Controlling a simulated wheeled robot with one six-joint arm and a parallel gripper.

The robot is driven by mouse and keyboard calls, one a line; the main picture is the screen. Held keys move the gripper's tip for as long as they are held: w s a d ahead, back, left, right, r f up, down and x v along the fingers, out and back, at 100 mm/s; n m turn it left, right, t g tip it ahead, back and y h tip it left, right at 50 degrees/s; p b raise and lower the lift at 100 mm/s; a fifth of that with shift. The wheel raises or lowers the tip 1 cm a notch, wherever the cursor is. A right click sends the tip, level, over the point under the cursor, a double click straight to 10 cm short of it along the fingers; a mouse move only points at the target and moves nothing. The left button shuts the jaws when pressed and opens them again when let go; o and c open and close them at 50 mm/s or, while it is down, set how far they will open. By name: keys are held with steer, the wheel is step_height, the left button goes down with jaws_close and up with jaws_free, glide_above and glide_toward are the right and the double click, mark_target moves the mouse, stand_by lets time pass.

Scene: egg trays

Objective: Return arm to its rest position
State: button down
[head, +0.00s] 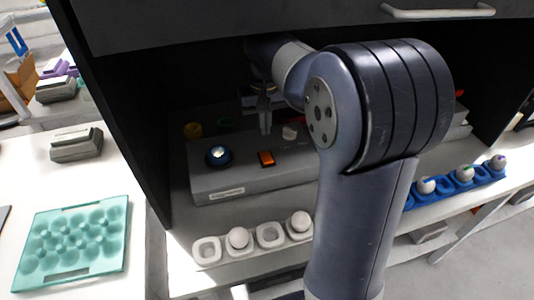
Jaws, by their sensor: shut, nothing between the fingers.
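My arm rises through the middle of the head view and bends back into the dark cabinet. My gripper (266,122) points down over the grey control box (205,182). Its fingers are together and hold nothing. It is above and behind the orange switch (266,158); I cannot tell whether it touches the box. My arm hides the right part of the box and some of the shelf.
A white egg tray (207,250) with white eggs lies in front of the box. A blue tray (464,181) with eggs is at the right. A teal egg tray (75,245) lies on the left table. The cabinet's side wall (120,110) and top edge (240,25) surround the arm.

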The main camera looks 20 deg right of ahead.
mark_target(265, 154)
steer(key=shift+f, duration=0.15)
step_height(265, 154, down, 7)
steer(key=b, duration=0.7)
steer(key=shift+r, duration=0.25)
step_height(265, 154, up, 6)
steer(key=p, duration=0.6)
steer(key=shift+r, duration=0.1)
step_height(265, 154, down, 6)
steer(key=b, duration=0.6)
step_height(265, 154, up, 5)
steer(key=p, duration=0.3)
step_height(265, 154, up, 3)
steer(key=p, duration=0.3)
